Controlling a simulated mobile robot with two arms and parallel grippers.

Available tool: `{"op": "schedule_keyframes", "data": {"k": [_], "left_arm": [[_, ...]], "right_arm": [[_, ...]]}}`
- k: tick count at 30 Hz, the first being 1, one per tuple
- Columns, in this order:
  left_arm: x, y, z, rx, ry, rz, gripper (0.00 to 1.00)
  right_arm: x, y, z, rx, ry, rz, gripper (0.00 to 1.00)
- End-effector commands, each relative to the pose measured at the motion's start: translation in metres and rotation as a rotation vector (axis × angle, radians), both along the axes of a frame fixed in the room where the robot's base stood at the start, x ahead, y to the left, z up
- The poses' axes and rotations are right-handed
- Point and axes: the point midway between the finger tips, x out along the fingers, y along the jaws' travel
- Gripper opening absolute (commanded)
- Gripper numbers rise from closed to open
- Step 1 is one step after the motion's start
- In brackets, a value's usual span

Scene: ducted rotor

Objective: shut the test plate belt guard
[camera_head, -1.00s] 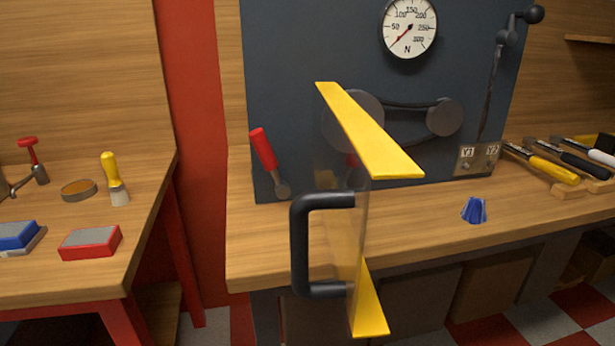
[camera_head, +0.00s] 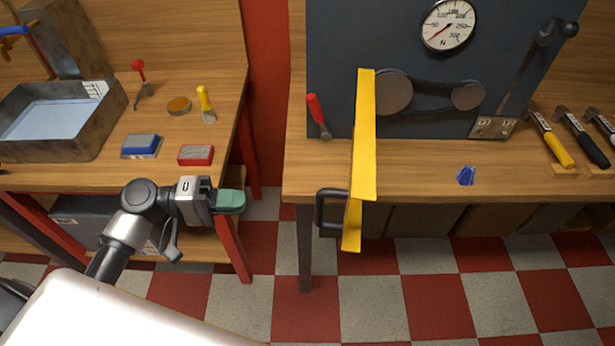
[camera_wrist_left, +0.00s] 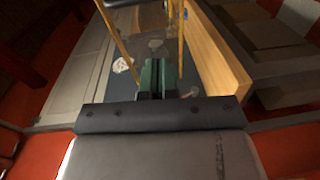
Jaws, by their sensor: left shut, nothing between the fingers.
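The belt guard (camera_head: 364,150) has yellow edges and a black handle (camera_head: 322,207) at its near left side. It stands swung out from the dark test plate (camera_head: 350,50), over the bench front. The belt (camera_head: 430,95) and its two round pulleys show uncovered on the plate. My left gripper (camera_head: 232,201), with green fingertips, is shut and empty, left of the handle and apart from it. In the left wrist view the green fingers (camera_wrist_left: 158,76) show with yellow guard bars (camera_wrist_left: 181,45) beyond. My right gripper is not in view.
A dial gauge (camera_head: 447,24) and a lever (camera_head: 540,60) are on the plate. A red-handled tool (camera_head: 318,115), a blue object (camera_head: 466,175) and several hammers (camera_head: 550,138) are on the bench. The left table (camera_head: 110,172) holds a basin (camera_head: 60,115) and tools.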

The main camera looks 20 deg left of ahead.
Motion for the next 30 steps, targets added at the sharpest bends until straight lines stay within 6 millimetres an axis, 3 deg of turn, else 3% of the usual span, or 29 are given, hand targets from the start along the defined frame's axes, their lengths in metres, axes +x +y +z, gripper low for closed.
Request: {"op": "schedule_keyframes", "data": {"k": [1, 3, 8, 22, 30], "left_arm": [[0.002, 0.005, 0.017, -0.030, 0.005, -0.002, 0.00], [0.003, 0.008, 0.026, -0.061, 0.009, -0.005, 0.00], [0.007, 0.001, 0.029, -0.080, 0.011, -0.006, 0.00], [0.038, -0.089, 0.030, -0.080, 0.010, -0.007, 0.00], [0.021, -0.117, 0.027, -0.076, 0.013, -0.005, 0.00]], "right_arm": [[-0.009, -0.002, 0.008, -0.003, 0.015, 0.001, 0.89], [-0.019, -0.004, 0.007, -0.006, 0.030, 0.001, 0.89], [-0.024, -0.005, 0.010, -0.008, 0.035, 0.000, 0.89], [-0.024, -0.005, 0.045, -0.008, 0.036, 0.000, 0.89], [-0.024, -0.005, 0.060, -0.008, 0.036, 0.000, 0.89]]}}
